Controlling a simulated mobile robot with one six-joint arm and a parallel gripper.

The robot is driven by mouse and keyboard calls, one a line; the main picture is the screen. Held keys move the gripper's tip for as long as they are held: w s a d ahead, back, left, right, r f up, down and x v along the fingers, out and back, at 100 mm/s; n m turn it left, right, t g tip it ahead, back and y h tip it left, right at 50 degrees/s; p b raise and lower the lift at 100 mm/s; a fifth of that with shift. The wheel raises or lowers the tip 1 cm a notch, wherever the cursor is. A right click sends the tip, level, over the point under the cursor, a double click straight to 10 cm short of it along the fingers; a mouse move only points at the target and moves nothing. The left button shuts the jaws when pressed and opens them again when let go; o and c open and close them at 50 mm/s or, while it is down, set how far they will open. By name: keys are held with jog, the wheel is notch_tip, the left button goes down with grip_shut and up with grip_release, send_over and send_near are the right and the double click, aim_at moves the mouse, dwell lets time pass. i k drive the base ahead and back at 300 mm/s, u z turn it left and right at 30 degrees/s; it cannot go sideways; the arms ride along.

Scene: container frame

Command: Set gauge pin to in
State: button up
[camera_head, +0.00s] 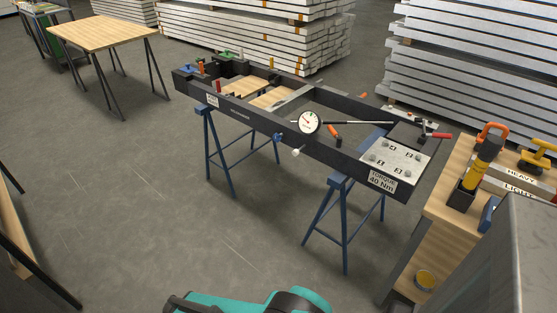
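The dark container frame (245,113) stands on blue trestles in the middle of the head view. My gripper does not show; only a teal and dark part of my own arm shows at the bottom edge.
A plate marked torque (382,181) is on the frame's right end. A wooden bench (442,213) at right carries tools, including a yellow-handled one (474,177). Another wooden table (103,33) stands at back left. Stacked beams fill the back. The floor before the frame is clear.

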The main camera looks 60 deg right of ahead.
aim_at(295, 152)
jog(key=u, duration=1.25)
jog(key=k, duration=0.9)
jog(key=z, duration=0.75)
jog(key=i, duration=1)
jog(key=u, duration=0.15)
